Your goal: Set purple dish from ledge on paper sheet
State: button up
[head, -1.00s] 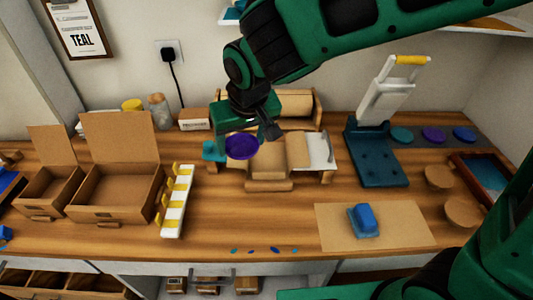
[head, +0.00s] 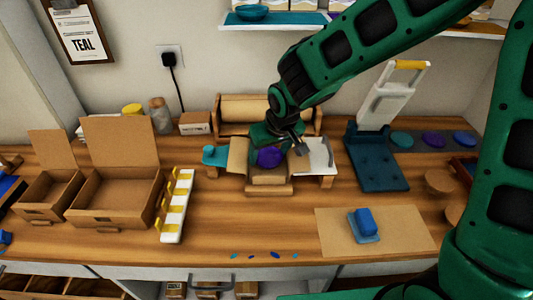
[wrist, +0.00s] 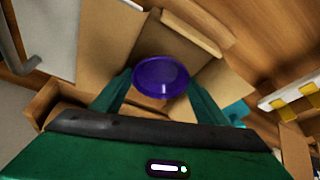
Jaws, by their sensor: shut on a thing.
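The purple dish (head: 269,157) is round and shallow. My gripper (head: 276,148) is shut on it, and in the wrist view the dish (wrist: 160,77) sits between the two green fingers (wrist: 160,92).
A paper roll (head: 235,105) stands behind the stand. Open cardboard boxes (head: 117,190) and a white rack with yellow pegs (head: 175,205) are left. A teal press with a white lever (head: 378,165) is right.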

jog(key=shift+f, duration=0.15)
jog(key=o, duration=0.8)
jog(key=v, duration=1.2)
